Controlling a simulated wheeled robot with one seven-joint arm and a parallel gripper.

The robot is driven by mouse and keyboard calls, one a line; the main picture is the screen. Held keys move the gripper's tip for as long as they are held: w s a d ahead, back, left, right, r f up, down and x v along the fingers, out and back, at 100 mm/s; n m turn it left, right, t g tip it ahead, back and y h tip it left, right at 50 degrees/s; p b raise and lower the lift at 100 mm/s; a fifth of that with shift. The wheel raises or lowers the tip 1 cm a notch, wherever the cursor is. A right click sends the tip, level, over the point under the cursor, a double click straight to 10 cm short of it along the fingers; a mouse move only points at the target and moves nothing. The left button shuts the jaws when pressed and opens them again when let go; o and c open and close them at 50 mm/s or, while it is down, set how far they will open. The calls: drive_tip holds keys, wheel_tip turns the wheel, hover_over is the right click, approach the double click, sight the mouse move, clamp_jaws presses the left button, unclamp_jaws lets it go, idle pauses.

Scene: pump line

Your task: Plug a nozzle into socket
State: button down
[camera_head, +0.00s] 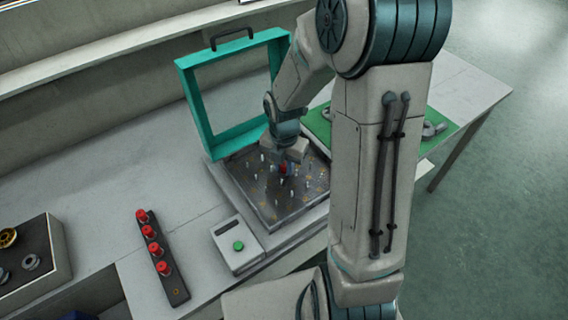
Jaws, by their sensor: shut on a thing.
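My gripper (286,160) points down over a dark plate (268,217) with many small pale pins and brownish spots. It is shut on a red-topped nozzle (283,169), of which only a small red part shows under the fingers. The nozzle is over the middle of the plate. I cannot tell whether its tip is in a socket or above it. Several more red-topped nozzles (149,232) stand in a row in a dark rack (182,297) at the lower left. The rack's front position is empty.
A teal-framed clear lid (211,145) stands open behind the plate. A grey box with a green button (238,246) sits left of the plate. A green mat (318,127) with grey parts lies to the right, partly behind my arm. A box with round fittings (50,237) is at far left.

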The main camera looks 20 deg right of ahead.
drive_tip(key=shift+f, duration=0.2)
drive_tip(key=c, duration=1.2)
unclamp_jaws()
drive_tip(key=shift+r, duration=0.15)
drive_tip(key=shift+w+r+p, duration=0.1)
drive_tip(key=shift+r+p, duration=0.45)
drive_tip(key=shift+p, duration=0.15)
wheel_tip(320, 180, up, 2)
drive_tip(key=shift+r+p, duration=0.25)
drive_tip(key=shift+p, duration=0.9)
drive_tip(key=shift+r+p, duration=1.15)
drive_tip(key=shift+p, duration=0.05)
